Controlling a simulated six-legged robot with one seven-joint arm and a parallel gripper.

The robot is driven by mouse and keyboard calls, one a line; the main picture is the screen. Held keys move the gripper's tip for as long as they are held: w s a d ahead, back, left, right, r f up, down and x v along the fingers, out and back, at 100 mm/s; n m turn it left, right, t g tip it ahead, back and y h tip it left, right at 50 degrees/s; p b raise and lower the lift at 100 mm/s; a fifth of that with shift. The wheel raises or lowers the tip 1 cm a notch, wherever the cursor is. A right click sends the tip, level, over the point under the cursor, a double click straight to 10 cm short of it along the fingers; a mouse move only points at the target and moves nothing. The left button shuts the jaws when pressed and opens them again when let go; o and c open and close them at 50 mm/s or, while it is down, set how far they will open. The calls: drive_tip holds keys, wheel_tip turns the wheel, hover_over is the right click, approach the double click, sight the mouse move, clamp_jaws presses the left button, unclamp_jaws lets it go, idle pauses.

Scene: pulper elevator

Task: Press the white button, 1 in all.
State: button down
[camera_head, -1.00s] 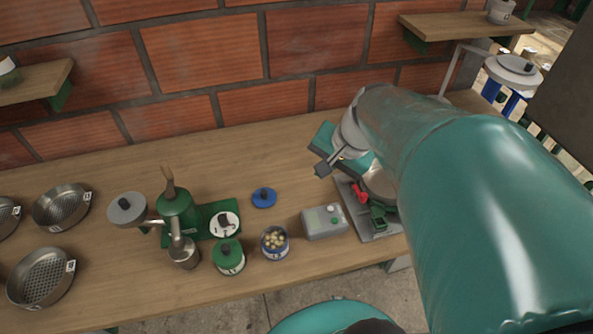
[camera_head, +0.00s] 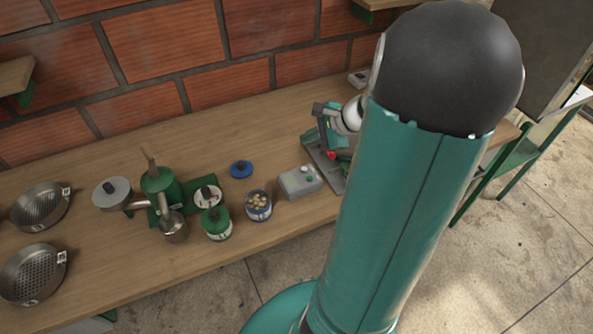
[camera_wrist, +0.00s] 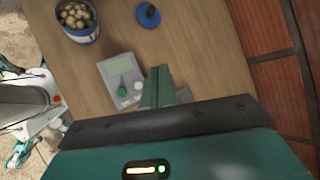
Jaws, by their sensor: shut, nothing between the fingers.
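A grey control box (camera_head: 299,182) stands on the wooden bench. It also shows in the wrist view (camera_wrist: 118,72), with a green button (camera_wrist: 122,91) and a small white button (camera_wrist: 137,85) side by side near one edge. The white button also shows in the head view (camera_head: 304,170). My gripper (camera_wrist: 157,88) is shut and empty. In the wrist view its green fingers appear just right of the white button, and I see no contact. I cannot tell the height of the fingertips above the box. In the head view, my arm hides much of the area right of the box.
An open tin of pale beans (camera_head: 258,205) stands left of the box, with a blue lid (camera_head: 241,169) behind it. A brick wall (camera_head: 150,40) backs the bench.

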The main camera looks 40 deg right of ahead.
hover_over(308, 171)
drive_tip(key=shift+s+f, duration=0.1)
drive_tip(key=shift+f, duration=4.25)
drive_tip(key=shift+f, duration=0.4)
drive_tip(key=shift+f, duration=0.4)
drive_tip(key=shift+r, duration=0.85)
